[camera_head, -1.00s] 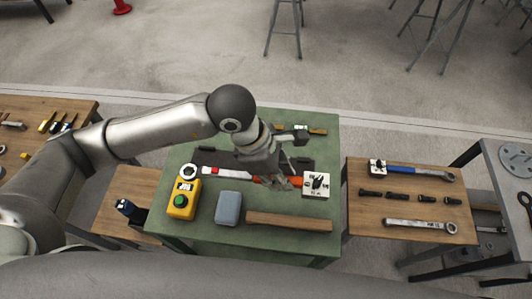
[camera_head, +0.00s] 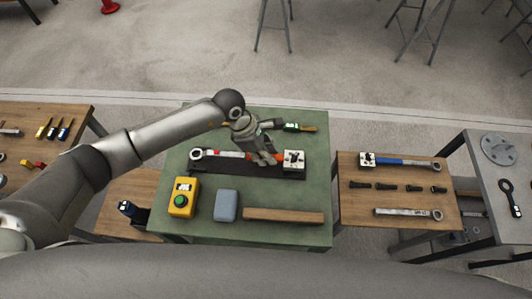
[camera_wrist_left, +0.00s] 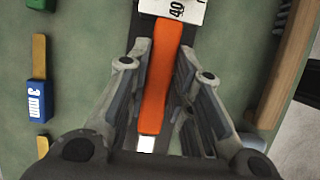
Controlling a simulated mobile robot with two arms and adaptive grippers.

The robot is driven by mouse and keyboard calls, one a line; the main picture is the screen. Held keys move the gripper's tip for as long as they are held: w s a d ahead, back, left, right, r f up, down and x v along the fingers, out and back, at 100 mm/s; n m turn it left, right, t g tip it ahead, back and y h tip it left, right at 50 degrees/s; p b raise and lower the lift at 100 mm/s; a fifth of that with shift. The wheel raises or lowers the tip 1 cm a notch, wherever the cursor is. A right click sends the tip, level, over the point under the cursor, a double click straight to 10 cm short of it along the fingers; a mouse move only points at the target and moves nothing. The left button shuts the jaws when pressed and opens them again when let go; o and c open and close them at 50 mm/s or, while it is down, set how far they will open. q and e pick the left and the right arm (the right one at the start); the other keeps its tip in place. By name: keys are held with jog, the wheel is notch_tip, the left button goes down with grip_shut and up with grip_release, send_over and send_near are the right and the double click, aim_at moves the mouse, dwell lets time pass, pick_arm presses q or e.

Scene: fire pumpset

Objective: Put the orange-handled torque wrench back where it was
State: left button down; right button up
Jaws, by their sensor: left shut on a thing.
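The torque wrench has an orange handle (camera_wrist_left: 158,75), a ring head (camera_head: 196,154) at its left end and a white block marked 40 (camera_head: 294,160) at its right end. My left gripper (camera_head: 264,159) is shut on the orange handle, which runs between its fingers in the left wrist view. The wrench lies level along the far part of a dark mat (camera_head: 240,171) on the green table (camera_head: 285,190). I cannot tell whether it touches the mat. The gripper hides part of the handle. My right gripper is not in view.
Nearer on the green table are a yellow box with a green button (camera_head: 183,198), a grey-blue block (camera_head: 225,206) and a wooden bar (camera_head: 284,215). A blue-handled wrench (camera_head: 402,161) lies on the right wooden table.

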pick_arm(q)
jog(key=shift+f, duration=0.65)
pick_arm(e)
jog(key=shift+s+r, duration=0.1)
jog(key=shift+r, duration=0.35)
pick_arm(q)
jog(key=c, duration=1.3)
grip_release()
jog(key=shift+f, duration=0.1)
jog(key=b+v, duration=0.3)
jog(key=v, duration=0.9)
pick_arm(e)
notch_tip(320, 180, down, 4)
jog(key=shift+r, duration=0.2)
pick_arm(q)
jog(key=shift+d, duration=0.1)
